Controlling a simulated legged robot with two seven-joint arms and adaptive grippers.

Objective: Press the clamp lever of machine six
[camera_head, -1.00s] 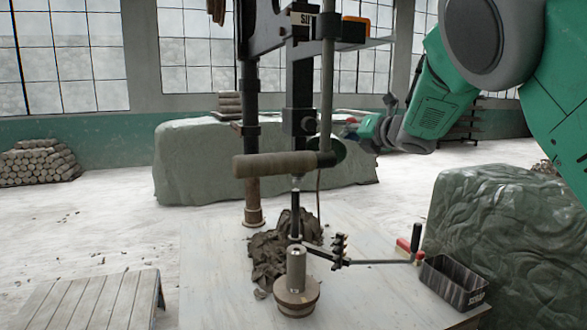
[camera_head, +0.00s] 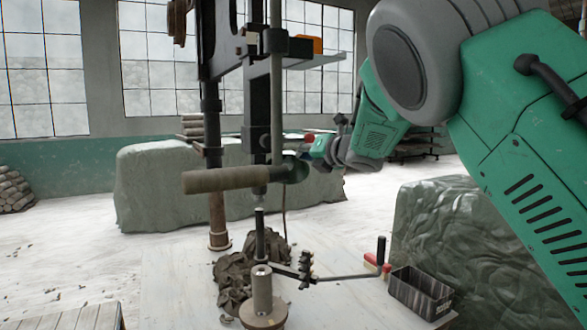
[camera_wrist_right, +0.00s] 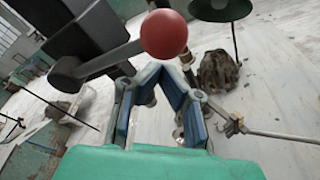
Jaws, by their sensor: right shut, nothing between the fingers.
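The machine (camera_head: 263,100) is a dark upright press with a wooden-gripped handle (camera_head: 225,180); I cannot read a number on it. A lever with a red ball knob (camera_wrist_right: 164,34) sticks out from its dark column in the right wrist view; the knob (camera_head: 309,138) shows small in the head view. My right gripper (camera_wrist_right: 165,68) is shut and empty, its blue fingers meeting just below the knob in the picture; I cannot tell if they touch it. In the head view the gripper (camera_head: 318,148) is small beside the column, its fingertips hardly visible. My left gripper is out of view.
Large wrapped blocks (camera_head: 145,190) stand behind.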

